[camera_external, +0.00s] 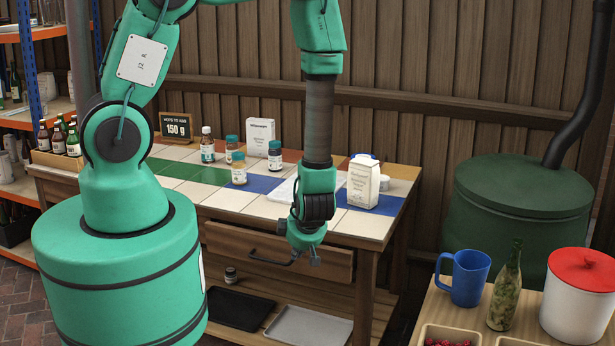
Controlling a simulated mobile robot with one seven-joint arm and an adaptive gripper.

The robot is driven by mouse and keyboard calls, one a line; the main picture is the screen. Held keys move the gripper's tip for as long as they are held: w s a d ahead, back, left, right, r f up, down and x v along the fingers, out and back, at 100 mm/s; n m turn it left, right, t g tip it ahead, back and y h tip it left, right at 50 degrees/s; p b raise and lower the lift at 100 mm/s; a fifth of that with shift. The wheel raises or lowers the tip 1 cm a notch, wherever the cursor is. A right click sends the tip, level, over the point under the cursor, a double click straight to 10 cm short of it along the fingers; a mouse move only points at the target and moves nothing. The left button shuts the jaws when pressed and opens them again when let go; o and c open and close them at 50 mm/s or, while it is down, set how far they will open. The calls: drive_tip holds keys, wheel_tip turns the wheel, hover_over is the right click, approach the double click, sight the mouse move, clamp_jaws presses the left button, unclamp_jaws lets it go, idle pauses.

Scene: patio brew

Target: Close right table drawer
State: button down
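The wooden table (225,205) has a drawer (325,264) under its top, on the right part of its front. The drawer front has a dark bar handle (268,261). How far the drawer stands out from the table is hard to tell from this angle. My gripper (303,257) hangs down in front of the drawer, close to the right end of the handle. Whether it touches the handle cannot be told. Its fingers are small and dark, so their opening is unclear. My base and arm hide the left part of the table front.
Bottles, jars, a white box (260,137) and a white carton (363,182) stand on the tabletop. A black tray (238,309) and a grey tray (308,327) lie on the lower shelf. At right, another table holds a blue mug (467,279), a green bottle (506,290) and a red-lidded container (577,300).

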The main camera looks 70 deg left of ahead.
drive_tip(key=s+p+v, duration=0.1)
drive_tip(key=p+v, duration=0.1)
drive_tip(key=v, duration=0.8)
drive_tip(key=shift+d+p, duration=0.3)
drive_tip(key=shift+d, duration=0.15)
drive_tip(key=shift+w+f, duration=0.1)
drive_tip(key=shift+f, duration=0.05)
drive_tip(key=d+f+n+t+y+b, duration=0.5)
drive_tip(key=d+f+n+t+b, duration=0.3)
drive_tip(key=n, duration=1.1)
drive_tip(key=d+f+t, duration=0.1)
drive_tip(key=f+t, duration=0.1)
drive_tip(key=t, duration=0.2)
drive_tip(key=shift+w+d+b, duration=0.2)
drive_tip(key=shift+w+b, duration=0.15)
drive_tip(key=shift+b, duration=0.05)
drive_tip(key=shift+a, duration=0.1)
